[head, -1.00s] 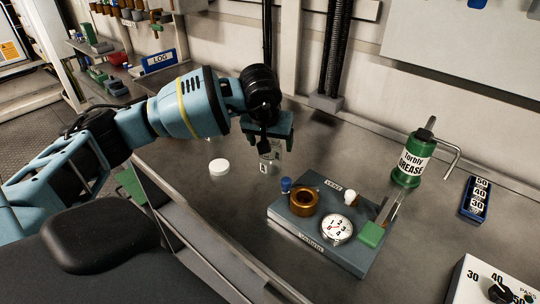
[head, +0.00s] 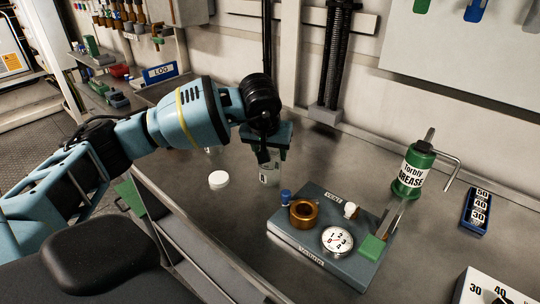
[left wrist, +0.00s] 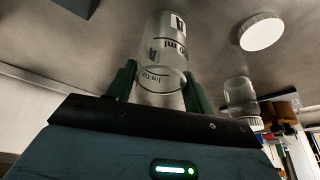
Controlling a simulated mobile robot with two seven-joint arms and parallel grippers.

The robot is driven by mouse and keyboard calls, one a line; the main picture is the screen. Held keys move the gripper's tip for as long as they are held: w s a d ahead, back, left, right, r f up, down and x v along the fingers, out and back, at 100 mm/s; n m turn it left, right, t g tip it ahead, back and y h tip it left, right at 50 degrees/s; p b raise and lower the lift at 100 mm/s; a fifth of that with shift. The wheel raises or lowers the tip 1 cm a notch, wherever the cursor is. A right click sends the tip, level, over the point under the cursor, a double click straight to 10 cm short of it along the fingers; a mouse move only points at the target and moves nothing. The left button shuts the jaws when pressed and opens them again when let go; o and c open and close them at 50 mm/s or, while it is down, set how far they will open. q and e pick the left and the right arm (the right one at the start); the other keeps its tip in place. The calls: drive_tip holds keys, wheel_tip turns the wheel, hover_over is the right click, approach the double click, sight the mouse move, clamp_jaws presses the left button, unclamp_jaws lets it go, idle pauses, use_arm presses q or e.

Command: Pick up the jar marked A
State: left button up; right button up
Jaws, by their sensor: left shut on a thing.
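A clear glass jar (head: 270,172) with a small label stands upright under my left gripper (head: 268,157). The label's letter is too small to read for sure in the head view. In the left wrist view, the jar (left wrist: 164,62) shows printed markings and sits between the two green fingers of my left gripper (left wrist: 160,88). I cannot tell whether the jar touches the bench. My right gripper is not in view.
A white lid (head: 218,179) lies on the bench (head: 215,215) left of the jar. Another clear jar (left wrist: 239,94) shows in the left wrist view. Right of the held jar is a grey block (head: 294,239) with a brass ring and dial. A green grease can (head: 411,172) stands farther right.

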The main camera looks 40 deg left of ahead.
use_arm(q)
drive_tip(key=s+a+r+b, duration=0.1)
drive_tip(key=s+r, duration=0.1)
drive_tip(key=s, duration=0.6)
drive_tip(key=s+a+r+b, duration=0.1)
drive_tip(key=s+r, duration=0.1)
drive_tip(key=s, duration=0.5)
drive_tip(key=shift+s+a, duration=0.25)
drive_tip(key=shift+s, duration=0.15)
drive_tip(key=shift+r, duration=0.1)
